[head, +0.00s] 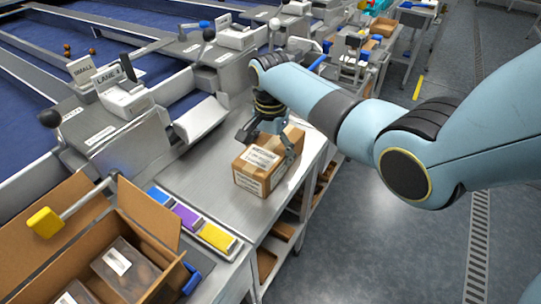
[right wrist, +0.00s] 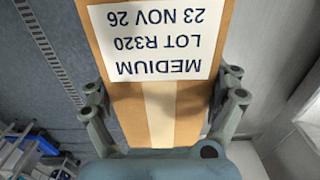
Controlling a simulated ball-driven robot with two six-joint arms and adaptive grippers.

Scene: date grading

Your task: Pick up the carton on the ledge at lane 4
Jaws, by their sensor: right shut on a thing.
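The carton (head: 258,170) is a closed brown box with a white label, on or just above the grey metal ledge (head: 215,188) right of the lane stand marked LANE 4 (head: 122,92). In the right wrist view the carton (right wrist: 158,112) fills the middle, and its label reads MEDIUM, LOT R320, 23 NOV 26, upside down. My right gripper (head: 268,142) reaches down over it, one finger on each side. The fingers (right wrist: 160,100) are shut on the carton. Whether its underside touches the ledge is hidden. My left gripper is not in view.
An open cardboard box (head: 168,215) with clear packs stands at the front left. Blue, purple and yellow pads (head: 190,218) lie on the ledge near it. Open floor (head: 370,240) lies to the right.

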